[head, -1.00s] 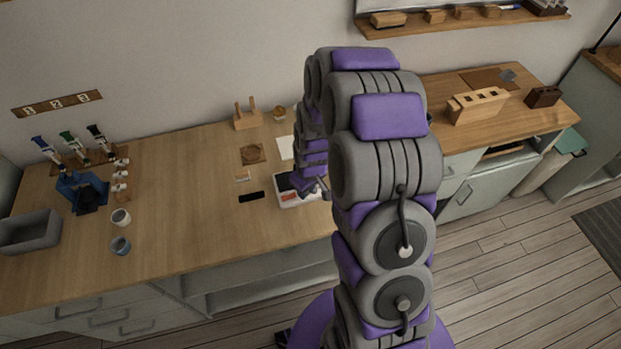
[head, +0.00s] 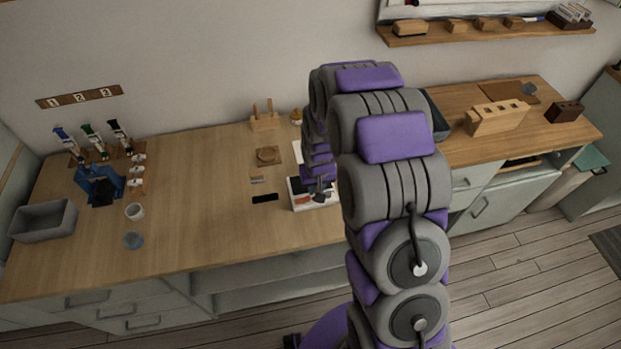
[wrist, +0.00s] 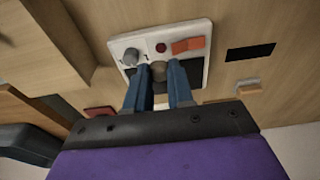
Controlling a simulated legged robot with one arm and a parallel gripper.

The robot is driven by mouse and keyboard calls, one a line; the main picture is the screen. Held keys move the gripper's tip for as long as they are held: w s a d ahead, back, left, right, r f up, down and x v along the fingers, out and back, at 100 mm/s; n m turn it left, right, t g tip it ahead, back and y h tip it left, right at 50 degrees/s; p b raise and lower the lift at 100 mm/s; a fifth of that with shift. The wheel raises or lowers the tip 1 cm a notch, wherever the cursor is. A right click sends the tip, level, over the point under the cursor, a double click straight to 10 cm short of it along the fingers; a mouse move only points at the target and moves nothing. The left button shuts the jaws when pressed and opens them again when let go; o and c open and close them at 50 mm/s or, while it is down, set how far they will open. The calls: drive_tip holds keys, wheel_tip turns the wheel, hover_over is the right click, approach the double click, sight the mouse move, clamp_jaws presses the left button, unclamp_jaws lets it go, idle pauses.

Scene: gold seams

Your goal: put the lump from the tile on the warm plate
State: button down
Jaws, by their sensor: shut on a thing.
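My gripper (wrist: 160,72) is shut on a small brownish lump (wrist: 158,70), which shows between its two blue fingertips. In the head view my gripper (head: 321,192) is over a white device (head: 328,203) at the front of the counter. In the wrist view the device (wrist: 198,27) has a grey knob, a dark red button, an orange-red strip and a dark plate (wrist: 194,71), partly covered by my fingers. The lump appears over the device; I cannot tell whether it touches the plate. A black flat rectangle, possibly the tile (head: 265,198), lies left of the device and looks bare.
A small pale block (head: 257,180) and a brown square mat (head: 268,155) lie behind the black rectangle. A wooden stand (head: 265,121) is at the back. The counter between is clear.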

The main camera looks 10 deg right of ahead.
drive_tip(key=w, duration=0.4)
drive_tip(key=w+b, duration=0.1)
drive_tip(key=w, duration=0.1)
drive_tip(key=shift+w+f, duration=0.35)
wheel_tip(320, 180, down, 4)
drive_tip(key=shift+r+b, duration=0.2)
drive_tip(key=shift+b, duration=0.4)
drive_tip(key=shift+r, duration=0.1)
drive_tip(key=c, duration=1)
unclamp_jaws()
